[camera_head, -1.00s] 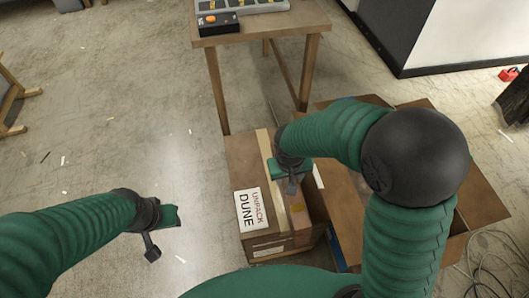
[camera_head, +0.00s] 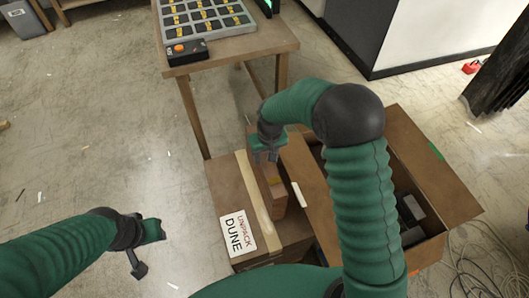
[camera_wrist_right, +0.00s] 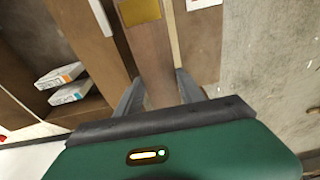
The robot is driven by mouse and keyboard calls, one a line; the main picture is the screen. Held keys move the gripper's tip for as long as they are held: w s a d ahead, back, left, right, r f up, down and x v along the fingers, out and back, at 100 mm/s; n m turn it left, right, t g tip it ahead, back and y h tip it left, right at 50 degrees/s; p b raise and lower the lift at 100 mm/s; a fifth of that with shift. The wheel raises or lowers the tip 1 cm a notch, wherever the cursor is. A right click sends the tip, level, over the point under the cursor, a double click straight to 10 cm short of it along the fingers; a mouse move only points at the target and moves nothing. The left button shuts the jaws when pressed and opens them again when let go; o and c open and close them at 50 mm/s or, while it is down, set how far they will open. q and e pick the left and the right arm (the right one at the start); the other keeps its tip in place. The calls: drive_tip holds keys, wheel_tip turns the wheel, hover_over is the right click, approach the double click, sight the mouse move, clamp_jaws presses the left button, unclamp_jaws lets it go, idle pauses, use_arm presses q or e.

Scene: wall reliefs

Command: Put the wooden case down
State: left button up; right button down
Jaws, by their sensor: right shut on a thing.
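The wooden case (camera_head: 272,187) is a narrow brown block with a small yellow label. My right gripper (camera_head: 266,156) is shut on its far end, above the closed cardboard box marked UNPACK DUNE (camera_head: 221,188). In the right wrist view the case (camera_wrist_right: 152,62) runs between the two fingers (camera_wrist_right: 157,92), with its yellow label at the top. I cannot tell whether the underside of the case touches anything. My left gripper (camera_head: 146,250) is empty over the floor at the left; its finger opening is unclear.
An open carton (camera_head: 425,165) with dark items inside stands at the right, partly hidden by my arm. A wooden table (camera_head: 235,55) with a grey tray (camera_head: 205,18) and a button box (camera_head: 187,51) stands ahead. Cables (camera_head: 480,265) lie at lower right.

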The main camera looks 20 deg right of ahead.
drive_tip(key=w, duration=0.2)
drive_tip(key=w+d, duration=0.1)
drive_tip(key=w, duration=0.1)
drive_tip(key=shift+f, duration=0.15)
drive_tip(key=shift+w+d+f, duration=0.1)
drive_tip(key=shift+f, duration=0.05)
drive_tip(key=shift+f+b, duration=0.55)
drive_tip(key=shift+f, duration=1.05)
drive_tip(key=c, duration=0.7)
unclamp_jaws()
drive_tip(key=r, duration=0.4)
drive_tip(key=s+r+p, duration=0.1)
drive_tip(key=r, duration=0.2)
drive_tip(key=s+r+p, duration=0.1)
drive_tip(key=r, duration=0.3)
drive_tip(key=shift+d+r, duration=0.1)
drive_tip(key=shift+r, duration=0.2)
drive_tip(key=shift+t, duration=0.5)
drive_tip(key=s, duration=0.7)
drive_tip(key=s+d, duration=0.1)
drive_tip(key=s, duration=0.6)
drive_tip(key=s+d, duration=0.1)
drive_tip(key=s, duration=0.6)
drive_tip(key=shift+s+r, duration=0.1)
drive_tip(key=shift+s, duration=0.3)
